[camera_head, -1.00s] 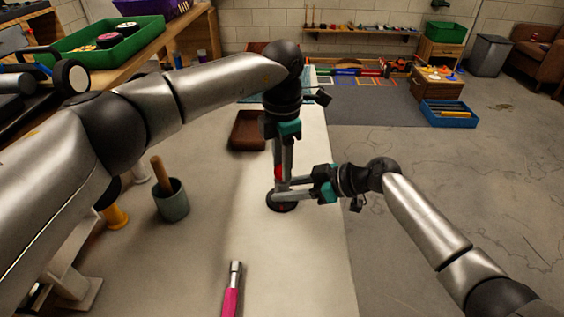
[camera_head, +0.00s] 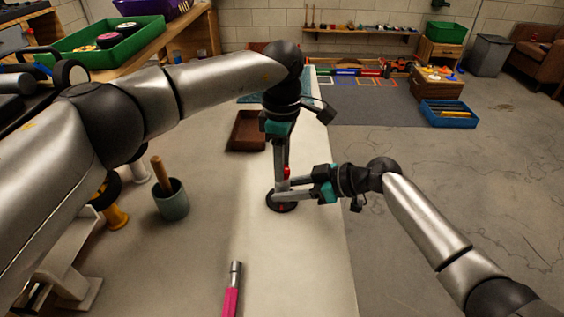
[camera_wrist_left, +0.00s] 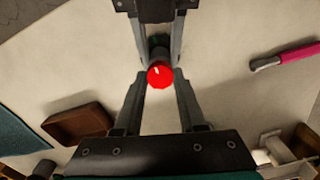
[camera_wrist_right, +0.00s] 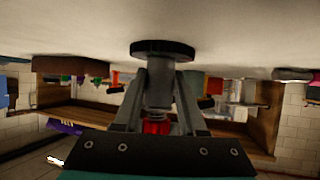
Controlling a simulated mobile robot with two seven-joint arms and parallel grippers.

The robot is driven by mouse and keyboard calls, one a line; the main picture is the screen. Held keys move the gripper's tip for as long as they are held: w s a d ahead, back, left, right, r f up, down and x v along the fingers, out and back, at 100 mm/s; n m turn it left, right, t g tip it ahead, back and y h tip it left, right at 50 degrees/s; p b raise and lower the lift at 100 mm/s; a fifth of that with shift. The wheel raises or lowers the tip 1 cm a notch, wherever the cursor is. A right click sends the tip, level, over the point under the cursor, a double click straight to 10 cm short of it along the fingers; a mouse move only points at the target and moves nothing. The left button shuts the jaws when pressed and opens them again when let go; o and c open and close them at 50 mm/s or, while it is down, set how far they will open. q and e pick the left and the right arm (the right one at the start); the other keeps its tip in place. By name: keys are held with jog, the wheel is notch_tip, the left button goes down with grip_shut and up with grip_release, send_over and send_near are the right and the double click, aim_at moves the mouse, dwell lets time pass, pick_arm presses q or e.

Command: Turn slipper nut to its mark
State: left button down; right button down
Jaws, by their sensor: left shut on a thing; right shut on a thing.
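The red slipper nut (camera_head: 287,172) sits on top of a grey upright shaft on a round black base (camera_head: 283,206), which stands on the white table. In the left wrist view the nut (camera_wrist_left: 160,74) shows a short white mark on its top. My left gripper (camera_head: 282,174) comes down from above and is shut on the nut. My right gripper (camera_head: 280,190) comes in from the right, lower down, and is shut on the grey shaft (camera_wrist_right: 158,92) just above the base. The reference mark for the nut cannot be made out.
A pink-handled tool (camera_head: 232,290) lies at the table's near side. A brown tray (camera_head: 247,130) lies behind the grippers. A grey cup (camera_head: 171,200) with a wooden handle in it stands at the left. The table is clear between the tool and the base.

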dwell(0.3)
pick_arm(q)
jog(key=shift+c, duration=2.3)
grip_release()
jog(key=shift+r, duration=0.15)
notch_tip(320, 180, up, 12)
pick_arm(e)
jog(key=shift+c, duration=2)
grip_release()
